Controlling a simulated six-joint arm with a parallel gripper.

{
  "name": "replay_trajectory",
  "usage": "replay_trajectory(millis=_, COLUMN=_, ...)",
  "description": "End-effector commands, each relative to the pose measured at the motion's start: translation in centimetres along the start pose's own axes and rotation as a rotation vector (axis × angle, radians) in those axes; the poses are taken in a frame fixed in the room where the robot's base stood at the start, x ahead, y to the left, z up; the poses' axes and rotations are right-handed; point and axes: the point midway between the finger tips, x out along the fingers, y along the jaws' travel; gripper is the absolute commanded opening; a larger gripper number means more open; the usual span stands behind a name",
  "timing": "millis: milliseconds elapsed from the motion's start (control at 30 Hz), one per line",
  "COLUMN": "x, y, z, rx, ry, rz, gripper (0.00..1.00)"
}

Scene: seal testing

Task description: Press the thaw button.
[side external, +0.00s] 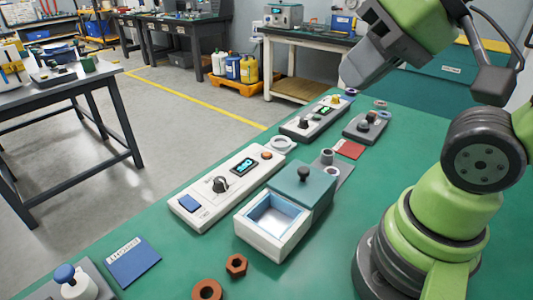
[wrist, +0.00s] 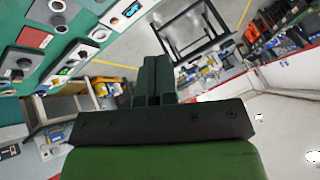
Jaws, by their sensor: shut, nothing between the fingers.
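A long white control panel (side external: 200,222) lies on the green bench in the side view. The lettering is too small to read, so I cannot tell which button is thaw. My gripper (side external: 352,74) is high above the bench's far end, behind and right of this panel, touching nothing. In the wrist view its fingers (wrist: 152,78) are together and empty.
A white box with a teal lid (side external: 303,186) stands right of the panel. A second panel (side external: 300,126) with a display and a smaller knob unit (side external: 366,128) lie beyond. The air above the panel is clear.

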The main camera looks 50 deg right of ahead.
Motion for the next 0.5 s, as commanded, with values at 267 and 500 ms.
replay_trajectory(millis=267, x=2.3, y=2.1, z=-5.1, rx=-0.154, ry=0.074, rz=0.161, gripper=0.0)
replay_trajectory(millis=500, x=6.8, y=5.4, z=-12.2, rx=-0.474, ry=0.139, rz=0.333, gripper=0.0)
